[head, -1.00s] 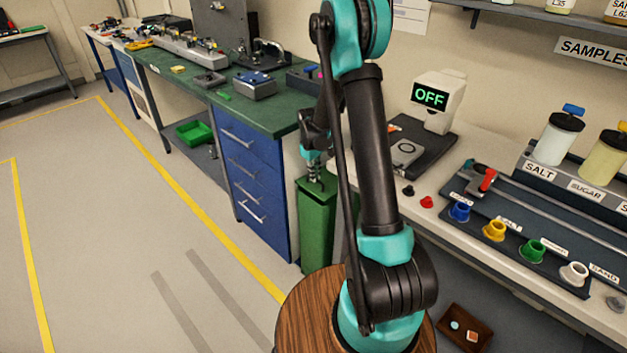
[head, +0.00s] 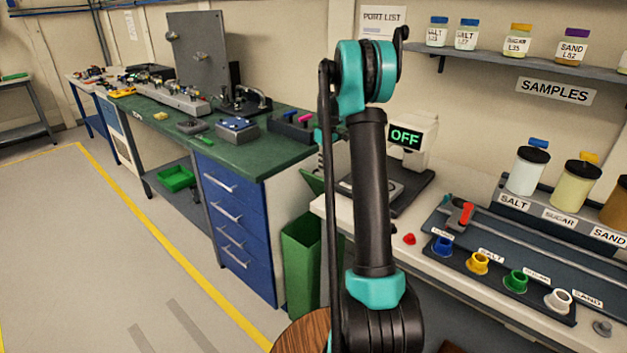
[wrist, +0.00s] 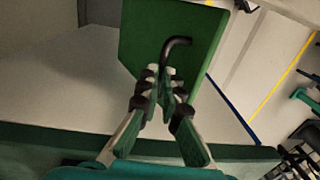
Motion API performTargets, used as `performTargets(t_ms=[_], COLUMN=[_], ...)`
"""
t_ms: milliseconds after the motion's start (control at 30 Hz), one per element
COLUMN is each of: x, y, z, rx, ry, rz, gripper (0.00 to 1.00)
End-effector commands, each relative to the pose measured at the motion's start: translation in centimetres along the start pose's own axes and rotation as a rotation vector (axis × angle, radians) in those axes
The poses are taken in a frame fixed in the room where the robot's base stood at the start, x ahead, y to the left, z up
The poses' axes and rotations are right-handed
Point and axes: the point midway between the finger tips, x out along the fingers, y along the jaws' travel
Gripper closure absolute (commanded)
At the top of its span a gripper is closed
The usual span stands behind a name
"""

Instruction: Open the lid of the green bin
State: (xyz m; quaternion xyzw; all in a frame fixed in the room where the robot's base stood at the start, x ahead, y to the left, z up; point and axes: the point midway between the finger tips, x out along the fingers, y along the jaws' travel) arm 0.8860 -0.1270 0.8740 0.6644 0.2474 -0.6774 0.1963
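The green bin (head: 299,262) stands on the floor between the blue drawer cabinet and the white bench. Its top is open at the front, and its right side is hidden behind my arm. The green lid (head: 313,181) is tilted up above the bin's back. In the wrist view the lid (wrist: 190,38) fills the upper middle, with a black hooked handle (wrist: 178,43) on it. My gripper (wrist: 160,76) has its fingertips close together around the handle's lower end. In the head view the gripper is mostly hidden by my arm.
The blue drawer cabinet (head: 236,213) under the green workbench (head: 255,152) is close to the bin's left. The white bench (head: 326,206) with a device reading OFF (head: 405,137) and several colored funnels is at the right. The floor at left is clear.

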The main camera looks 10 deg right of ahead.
Motion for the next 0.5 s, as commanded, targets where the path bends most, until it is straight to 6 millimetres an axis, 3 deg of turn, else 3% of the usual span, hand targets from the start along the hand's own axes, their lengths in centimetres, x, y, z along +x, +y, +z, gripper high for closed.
performTargets(t_ms=[33, 100, 500], x=[0.6, 0.3, -0.4], y=[2.3, 3.7, 8.9], z=[0.5, 0.5, 0.6], rx=[0.013, 0.015, 0.015], ry=[0.001, 0.001, 0.002], rz=[0.023, -0.019, -0.243], gripper=[1.0, 1.0, 1.0])
